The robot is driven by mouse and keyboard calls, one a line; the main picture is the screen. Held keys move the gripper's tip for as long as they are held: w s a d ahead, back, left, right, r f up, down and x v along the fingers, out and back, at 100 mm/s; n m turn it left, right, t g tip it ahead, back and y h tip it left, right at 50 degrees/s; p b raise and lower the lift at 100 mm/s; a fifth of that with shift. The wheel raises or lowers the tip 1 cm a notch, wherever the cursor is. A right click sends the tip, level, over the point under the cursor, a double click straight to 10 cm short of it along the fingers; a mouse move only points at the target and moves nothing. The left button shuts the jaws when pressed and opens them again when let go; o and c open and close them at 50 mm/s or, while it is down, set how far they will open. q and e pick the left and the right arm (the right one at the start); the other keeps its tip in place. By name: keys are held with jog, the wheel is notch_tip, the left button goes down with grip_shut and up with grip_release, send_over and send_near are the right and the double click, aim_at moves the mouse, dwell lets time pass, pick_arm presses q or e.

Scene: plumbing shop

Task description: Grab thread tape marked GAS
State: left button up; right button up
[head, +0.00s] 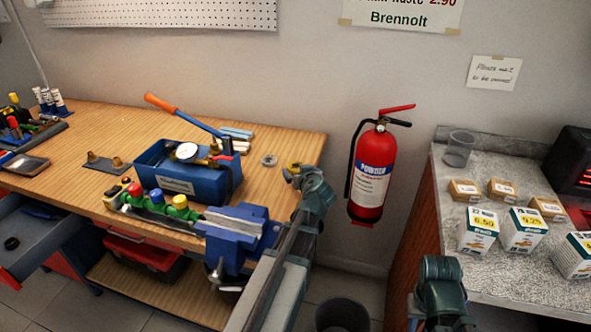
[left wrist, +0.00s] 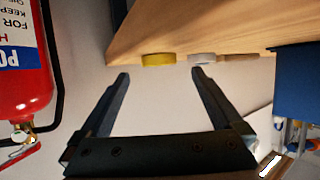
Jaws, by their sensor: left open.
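A yellow tape roll (head: 293,167) lies near the right end of the wooden bench, partly covered by my left gripper. A grey-white roll (head: 268,160) lies just left of it. In the left wrist view, which looks upside down, the yellow roll (left wrist: 158,59) and the pale roll (left wrist: 201,59) show edge-on, beyond the fingertips. No GAS marking can be read on either. My left gripper (head: 300,182) is at the bench's right end; its spread fingers (left wrist: 160,75) hold nothing.
The wooden bench (head: 120,125) has bare space behind the toolbox. A red fire extinguisher (head: 372,175) hangs right of the bench. A counter (head: 480,265) with boxes stands at right.

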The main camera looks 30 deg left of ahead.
aim_at(296, 167)
pick_arm(q)
jog(key=b+x, duration=0.1)
jog(key=x, duration=0.3)
jog(key=shift+w+a+f, duration=0.1)
jog(key=shift+w+a, duration=0.05)
jog(key=shift+w, duration=0.05)
jog(key=c, duration=1.4)
